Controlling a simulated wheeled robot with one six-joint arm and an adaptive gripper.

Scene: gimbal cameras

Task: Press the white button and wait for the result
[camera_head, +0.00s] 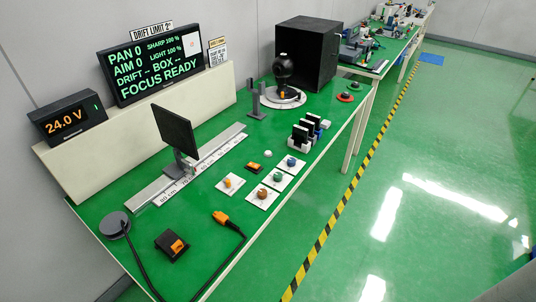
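A small white round piece (268,153), which looks like the white button, sits on the green bench top (200,217) left of the blue button (291,161). Nothing touches it. Near it, white plates carry a green button (278,176) and two orange or brown buttons, one at the front (263,194) and one to the left (229,181). The display (155,62) reads "PAN 0, AIM 0, SHARP 100 %, LIGHT 100 %, DRIFT --, BOX --, FOCUS READY". My gripper is not in view.
A dark screen (176,130) stands on a ruled rail (207,158). A black box (306,53), a black gimbal head (284,71) and black holders (307,131) stand behind. Cables cross the front. Green floor right of the striped line (345,211) is clear.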

